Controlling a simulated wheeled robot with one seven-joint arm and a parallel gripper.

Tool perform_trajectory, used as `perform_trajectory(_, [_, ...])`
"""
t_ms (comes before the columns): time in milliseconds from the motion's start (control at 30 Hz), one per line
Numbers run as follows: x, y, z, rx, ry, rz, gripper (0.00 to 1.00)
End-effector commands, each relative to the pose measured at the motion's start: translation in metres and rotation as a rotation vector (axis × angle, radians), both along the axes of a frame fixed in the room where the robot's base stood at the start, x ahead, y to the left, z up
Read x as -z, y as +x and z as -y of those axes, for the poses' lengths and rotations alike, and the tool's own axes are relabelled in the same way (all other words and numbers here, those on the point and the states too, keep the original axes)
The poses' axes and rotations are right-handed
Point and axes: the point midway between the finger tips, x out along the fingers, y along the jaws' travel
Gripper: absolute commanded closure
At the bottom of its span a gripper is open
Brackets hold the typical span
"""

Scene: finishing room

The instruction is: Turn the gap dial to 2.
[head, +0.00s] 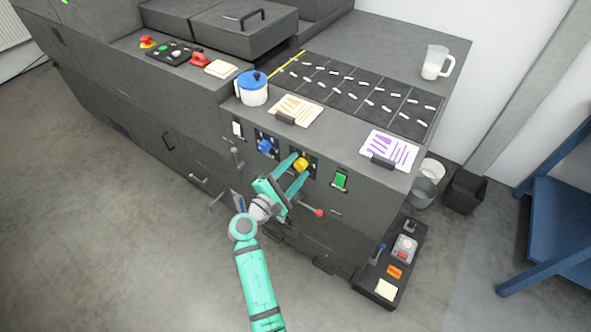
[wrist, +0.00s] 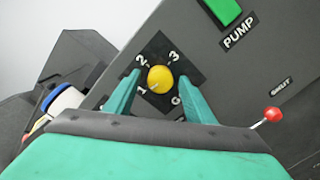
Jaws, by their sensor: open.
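The gap dial is a round yellow knob (head: 301,164) on the front of the grey machine. In the wrist view the knob (wrist: 161,79) sits on a black plate marked 1, 2 and 3, with a partly hidden label starting with G below. A faint mark on the knob seems to lie toward the 1, but it is too small to be sure. My gripper (wrist: 159,80) is open, with one teal finger on each side of the knob. I cannot tell whether either finger touches it. In the head view my gripper (head: 297,170) reaches the knob from the front.
A blue knob (head: 265,146) is left of the dial and a green pump switch (head: 340,180) is right. A red-tipped lever (head: 318,212) sticks out below, close to my gripper.

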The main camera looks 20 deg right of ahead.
Motion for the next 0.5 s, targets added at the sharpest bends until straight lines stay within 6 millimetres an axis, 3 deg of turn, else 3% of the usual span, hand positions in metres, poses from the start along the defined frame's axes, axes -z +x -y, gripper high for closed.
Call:
perform_trajectory(33, [0.0001, -0.0001, 0.0, 0.0, 0.0, 0.0, 0.55])
perform_trajectory(200, [0.0, -0.0003, -0.0002, 0.0, 0.0, 0.0, 0.92])
perform_trajectory(500, [0.0001, -0.0005, -0.0001, 0.001, 0.016, 0.02, 0.92])
